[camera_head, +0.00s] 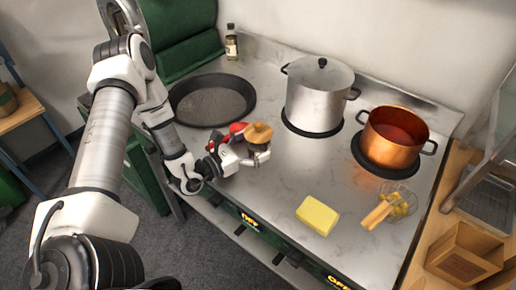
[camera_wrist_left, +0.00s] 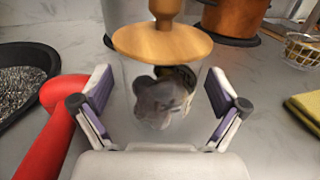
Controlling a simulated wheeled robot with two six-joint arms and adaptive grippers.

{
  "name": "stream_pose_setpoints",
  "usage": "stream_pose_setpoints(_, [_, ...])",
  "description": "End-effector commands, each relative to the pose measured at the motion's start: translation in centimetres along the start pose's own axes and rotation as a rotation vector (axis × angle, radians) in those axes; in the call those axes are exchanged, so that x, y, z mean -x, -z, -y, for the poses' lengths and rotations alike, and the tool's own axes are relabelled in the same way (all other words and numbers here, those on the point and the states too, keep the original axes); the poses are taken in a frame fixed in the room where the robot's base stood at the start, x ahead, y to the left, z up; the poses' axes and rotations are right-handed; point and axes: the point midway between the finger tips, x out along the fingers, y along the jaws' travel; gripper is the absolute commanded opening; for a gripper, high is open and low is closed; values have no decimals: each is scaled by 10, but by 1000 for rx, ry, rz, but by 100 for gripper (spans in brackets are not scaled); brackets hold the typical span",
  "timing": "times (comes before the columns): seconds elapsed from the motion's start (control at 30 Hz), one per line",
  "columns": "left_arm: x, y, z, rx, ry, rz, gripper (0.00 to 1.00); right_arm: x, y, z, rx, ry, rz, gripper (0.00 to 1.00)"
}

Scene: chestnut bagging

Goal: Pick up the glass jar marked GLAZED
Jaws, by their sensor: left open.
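A glass jar with a round wooden lid (camera_head: 258,132) stands upright on the steel counter, right of the black pan. In the left wrist view the clear jar (camera_wrist_left: 160,98) holds dark lumps, and its knobbed wooden lid (camera_wrist_left: 162,42) is on. No GLAZED mark can be read. My left gripper (camera_head: 250,158) is open at the jar's near side. In the left wrist view its fingers (camera_wrist_left: 160,108) stand on either side of the jar's body, with a visible gap. My right gripper is not in view.
A red handle-like thing (camera_wrist_left: 55,120) lies close left of the jar. The black pan (camera_head: 213,100) is behind left. A steel pot (camera_head: 318,100) and a copper pot (camera_head: 392,140) stand right. A yellow block (camera_head: 317,215) and a wire skimmer (camera_head: 395,205) lie front right.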

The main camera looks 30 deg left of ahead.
Motion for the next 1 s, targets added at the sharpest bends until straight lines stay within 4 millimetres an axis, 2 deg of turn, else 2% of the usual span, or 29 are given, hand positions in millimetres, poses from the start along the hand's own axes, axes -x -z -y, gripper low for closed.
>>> stream_pose_setpoints(0.1, [-23,-2,2,-3,6,0,97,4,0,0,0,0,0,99])
stream_pose_setpoints(0.17, [-29,-1,2,-3,5,0,97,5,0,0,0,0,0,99])
stream_pose_setpoints(0.4, [-32,0,1,1,1,0,97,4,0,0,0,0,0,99])
stream_pose_setpoints(0.57, [-32,0,1,1,1,0,40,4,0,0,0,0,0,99])
stream_pose_setpoints(0.6, [-32,0,1,1,1,0,26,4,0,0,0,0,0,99])
stream_pose_setpoints(0.63, [-32,0,1,1,1,0,20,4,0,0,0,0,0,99])
stream_pose_setpoints(1.0, [-32,-4,0,0,0,2,20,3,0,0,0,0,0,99])
